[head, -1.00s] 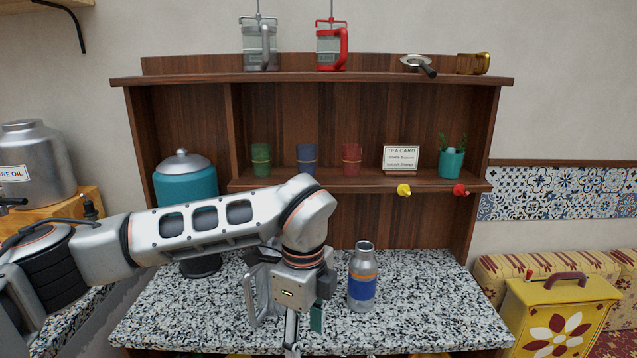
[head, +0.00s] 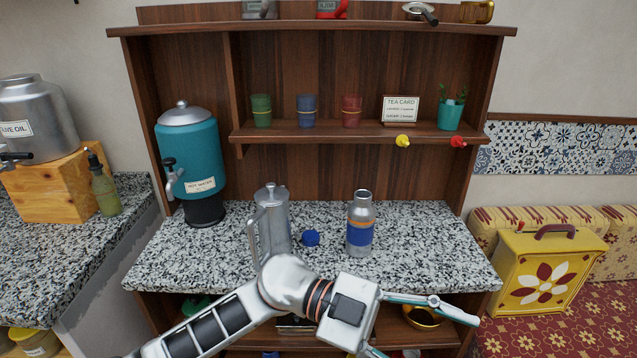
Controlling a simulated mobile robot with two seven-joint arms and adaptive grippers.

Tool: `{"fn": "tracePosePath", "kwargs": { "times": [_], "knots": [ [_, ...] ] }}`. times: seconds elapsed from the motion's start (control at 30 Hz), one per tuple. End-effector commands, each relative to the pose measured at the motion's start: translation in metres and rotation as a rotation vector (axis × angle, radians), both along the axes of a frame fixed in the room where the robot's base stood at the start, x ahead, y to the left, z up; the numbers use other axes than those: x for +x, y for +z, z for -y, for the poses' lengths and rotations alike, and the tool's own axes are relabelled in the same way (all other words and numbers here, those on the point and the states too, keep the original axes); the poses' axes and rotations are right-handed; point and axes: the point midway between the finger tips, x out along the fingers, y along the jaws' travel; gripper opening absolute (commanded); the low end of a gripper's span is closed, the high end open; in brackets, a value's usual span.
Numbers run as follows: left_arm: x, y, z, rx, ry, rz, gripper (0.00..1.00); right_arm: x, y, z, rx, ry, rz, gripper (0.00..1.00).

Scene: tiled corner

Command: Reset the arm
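My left arm comes in from the lower left, and its gripper (head: 428,328) is in front of the counter, low and pointing right. Its two fingers are spread wide apart, with nothing seen between them; the lower finger is partly cut off by the bottom edge. The wrist stands in front of the lower shelf. A clear grey pitcher (head: 272,222) stands on the speckled counter (head: 200,262), just behind my arm. My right gripper is not in view.
A steel bottle with a blue band (head: 360,236) and a small blue round thing (head: 311,238) stand on the counter. A teal hot water dispenser (head: 190,155) is at the left. Cups and a tea card (head: 401,110) line the shelf. A yellow case (head: 545,270) is at the right.

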Motion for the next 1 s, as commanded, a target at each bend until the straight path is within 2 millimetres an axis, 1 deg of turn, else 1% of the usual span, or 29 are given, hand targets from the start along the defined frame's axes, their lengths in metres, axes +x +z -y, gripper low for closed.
{"fn": "tracePosePath", "kwargs": {
  "times": [0.03,0.1,0.17,0.2,0.27,0.3,0.37,0.4,0.47,0.5,0.57,0.6,0.67,0.7,0.77,0.8,0.87,0.9,0.97,1.0],
  "knots": [
    [0.006,0.009,-0.001,-0.103,0.062,-0.046,0.52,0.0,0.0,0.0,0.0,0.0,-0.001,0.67],
    [0.023,0.023,-0.007,-0.233,0.168,-0.094,0.52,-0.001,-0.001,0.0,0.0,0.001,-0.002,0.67],
    [0.04,0.029,-0.016,-0.326,0.273,-0.137,0.52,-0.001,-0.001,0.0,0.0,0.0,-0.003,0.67],
    [0.054,0.03,-0.025,-0.379,0.35,-0.165,0.52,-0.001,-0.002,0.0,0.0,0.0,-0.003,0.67],
    [0.075,0.027,-0.04,-0.445,0.473,-0.208,0.52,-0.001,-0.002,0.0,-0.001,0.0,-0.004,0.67],
    [0.09,0.021,-0.053,-0.477,0.56,-0.237,0.52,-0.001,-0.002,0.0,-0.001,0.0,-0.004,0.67],
    [0.11,0.008,-0.073,-0.51,0.696,-0.279,0.52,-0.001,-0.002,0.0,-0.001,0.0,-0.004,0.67],
    [0.123,-0.005,-0.089,-0.52,0.788,-0.308,0.52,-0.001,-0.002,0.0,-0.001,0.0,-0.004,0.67],
    [0.141,-0.029,-0.114,-0.518,0.927,-0.352,0.52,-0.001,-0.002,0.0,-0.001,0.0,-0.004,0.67],
    [0.149,-0.049,-0.132,-0.505,1.02,-0.382,0.52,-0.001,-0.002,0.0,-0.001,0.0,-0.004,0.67],
    [0.159,-0.08,-0.158,-0.472,1.15,-0.42,0.52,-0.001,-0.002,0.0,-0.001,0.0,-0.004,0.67],
    [0.162,-0.102,-0.175,-0.44,1.229,-0.447,0.52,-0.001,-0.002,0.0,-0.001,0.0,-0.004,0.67],
    [0.163,-0.135,-0.2,-0.385,1.338,-0.482,0.52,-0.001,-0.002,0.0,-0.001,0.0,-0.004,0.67],
    [0.161,-0.157,-0.216,-0.343,1.404,-0.506,0.52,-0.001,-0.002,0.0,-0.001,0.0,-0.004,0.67],
    [0.154,-0.192,-0.24,-0.269,1.495,-0.54,0.52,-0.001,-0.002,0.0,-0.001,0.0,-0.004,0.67],
    [0.147,-0.214,-0.254,-0.217,1.549,-0.562,0.52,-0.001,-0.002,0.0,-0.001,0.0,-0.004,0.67],
    [0.133,-0.246,-0.276,-0.133,1.622,-0.595,0.52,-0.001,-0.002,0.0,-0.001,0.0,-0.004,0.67],
    [0.122,-0.268,-0.29,-0.073,1.665,-0.618,0.52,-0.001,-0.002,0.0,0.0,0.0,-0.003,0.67],
    [0.103,-0.298,-0.309,0.018,1.72,-0.647,0.52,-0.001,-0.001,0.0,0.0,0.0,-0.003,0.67],
    [0.09,-0.315,-0.321,0.075,1.749,-0.666,0.52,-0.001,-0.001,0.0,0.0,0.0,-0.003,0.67]
  ]
}}
